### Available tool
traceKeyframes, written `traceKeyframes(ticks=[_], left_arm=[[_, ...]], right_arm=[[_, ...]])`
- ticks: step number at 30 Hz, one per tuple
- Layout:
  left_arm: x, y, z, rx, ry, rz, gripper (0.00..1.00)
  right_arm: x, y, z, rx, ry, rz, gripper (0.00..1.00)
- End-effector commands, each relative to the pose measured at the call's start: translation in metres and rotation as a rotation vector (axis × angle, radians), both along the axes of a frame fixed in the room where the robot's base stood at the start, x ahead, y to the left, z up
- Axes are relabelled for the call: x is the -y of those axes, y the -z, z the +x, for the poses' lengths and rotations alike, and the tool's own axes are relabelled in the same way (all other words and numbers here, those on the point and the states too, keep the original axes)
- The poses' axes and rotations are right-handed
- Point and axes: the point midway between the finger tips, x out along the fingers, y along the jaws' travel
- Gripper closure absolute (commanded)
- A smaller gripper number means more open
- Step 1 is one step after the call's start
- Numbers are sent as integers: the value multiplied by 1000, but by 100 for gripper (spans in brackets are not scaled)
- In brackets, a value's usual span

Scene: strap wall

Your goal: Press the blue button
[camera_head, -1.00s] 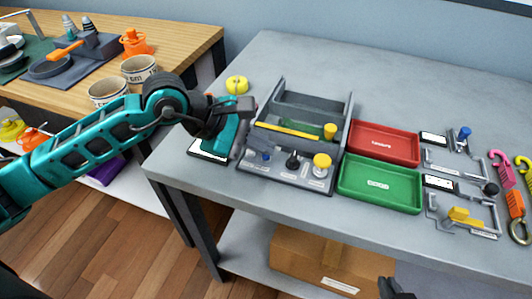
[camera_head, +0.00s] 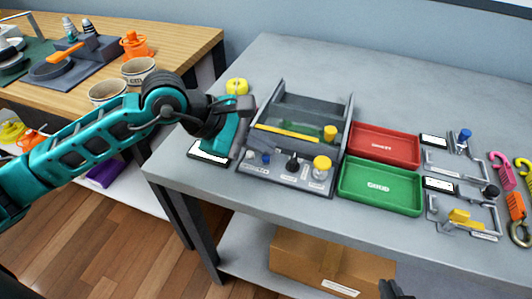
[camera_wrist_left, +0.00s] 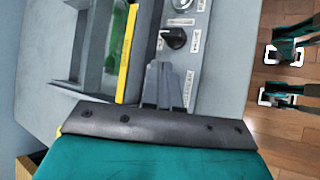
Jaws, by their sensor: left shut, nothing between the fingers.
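The small blue button (camera_head: 265,158) is at the left end of the grey control panel (camera_head: 285,180), beside a black knob (camera_head: 292,163) and a large yellow button (camera_head: 321,167). My left gripper (camera_head: 243,154) is just left of the panel, low and close to the blue button. In the left wrist view its shut, empty fingers (camera_wrist_left: 164,84) reach over the panel, short of the black knob (camera_wrist_left: 172,38). The blue button is not visible there; the fingers may cover it. A dark tip (camera_head: 391,289) at the bottom edge seems to be my right gripper.
A grey bin with a yellow bar (camera_head: 287,131) stands behind the panel. Red (camera_head: 384,147) and green (camera_head: 380,187) trays are to its right. Another blue knob (camera_head: 465,134) is farther right. A yellow ring-like object (camera_head: 237,86) lies behind my left wrist.

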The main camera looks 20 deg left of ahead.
Motion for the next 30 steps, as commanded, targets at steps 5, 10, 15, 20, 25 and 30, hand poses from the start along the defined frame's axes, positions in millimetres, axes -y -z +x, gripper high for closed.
traceKeyframes(ticks=[5, 10, 15, 20, 25, 30], left_arm=[[0, -7, 0, 0, 0, 0, 100], [0, -7, 0, 1, -1, 0, 100], [0, -10, 0, 2, 0, 0, 100], [0, -24, 0, 4, 1, 0, 100], [0, -41, 0, 3, 0, 1, 100], [0, -56, 0, 2, 0, 0, 100]], right_arm=[[0, -3, 0, 0, 0, 0, 92], [0, -3, 0, 0, 0, 0, 92], [0, -5, 0, 0, 0, 0, 92], [0, -13, 0, 0, 0, 0, 92], [0, -23, 0, 0, 0, 0, 92], [0, -30, 0, 0, -1, -1, 92]])
